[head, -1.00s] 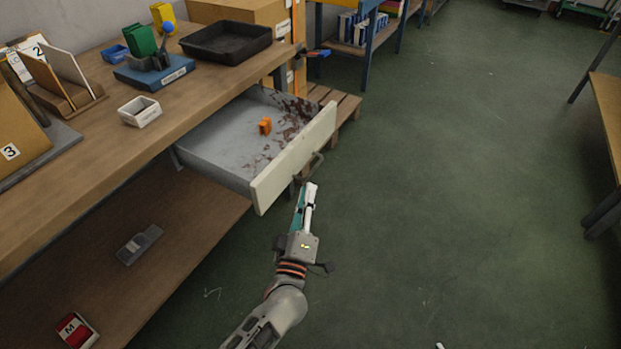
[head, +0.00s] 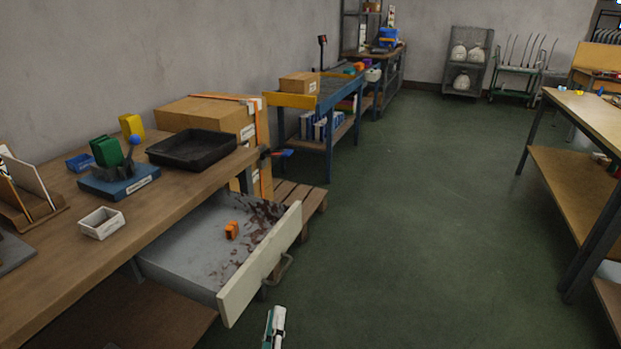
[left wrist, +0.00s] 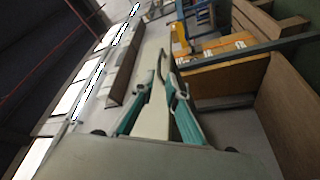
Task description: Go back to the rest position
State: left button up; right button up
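My left gripper (head: 274,327) shows at the bottom edge of the head view, only its fingertips in sight, below and apart from the open drawer's front panel (head: 262,265). In the left wrist view its two teal fingers (left wrist: 160,78) stand apart with nothing clearly held between them. The drawer handle (head: 277,270) is free of the gripper. An orange object (head: 231,230) lies in the drawer (head: 185,245), on a grey floor with brown stains at the far side. My right gripper is in neither view.
The workbench (head: 60,265) carries a black tray (head: 192,150), a white bin (head: 101,223) and a blue base (head: 119,182) with green block. A wooden pallet (head: 300,197) stands behind the drawer. Another table (head: 590,115) stands at the right. Green floor (head: 420,210) between is clear.

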pick_arm(q)
jog(key=s+a+f+m+g+p, duration=0.1)
jog(key=s+a+m+g+p, duration=0.2)
jog(key=s, duration=0.6)
jog(key=s+a+f+m+g+h+p, duration=0.1)
jog(key=s+a+f+m+g+p, duration=0.1)
jog(key=s+m, duration=0.5)
jog(key=s+a+f+m+g+h+p, duration=0.1)
jog(key=s+a+m+g+p, duration=0.3)
jog(key=s, duration=0.6)
jog(key=shift+s+a+f+m+g+p, duration=0.3)
jog(key=shift+m+g+p, duration=0.2)
jog(key=shift+m+p, duration=0.55)
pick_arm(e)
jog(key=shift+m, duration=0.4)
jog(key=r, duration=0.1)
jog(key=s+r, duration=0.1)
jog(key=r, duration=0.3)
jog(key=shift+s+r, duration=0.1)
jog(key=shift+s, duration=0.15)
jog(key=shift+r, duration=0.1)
